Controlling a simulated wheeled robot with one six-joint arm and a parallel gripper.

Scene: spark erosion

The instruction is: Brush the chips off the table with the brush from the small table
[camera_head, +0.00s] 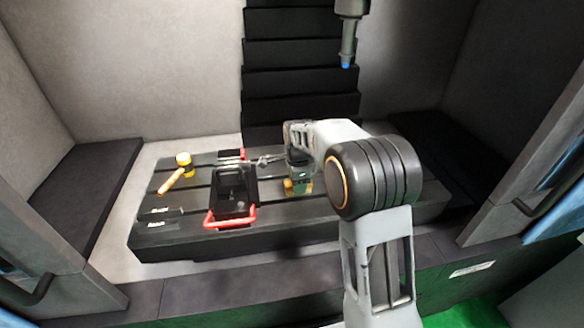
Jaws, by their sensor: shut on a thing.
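The dark slotted machine table (190,240) fills the middle of the view. My gripper (298,176) reaches down over its right half, partly hidden by my arm. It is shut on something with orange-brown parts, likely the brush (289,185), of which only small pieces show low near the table. I cannot tell whether it touches the surface. Small light specks (156,211) lie at the table's left front; they may be chips, but are too small to be sure. The small table is not in view.
A black open box with red handles (236,185) stands mid-table, left of my gripper. A yellow-headed mallet (178,173) lies at the left. A grey metal tool (268,160) lies near the back. A spindle with a blue tip (347,50) hangs above. Walls enclose the sides.

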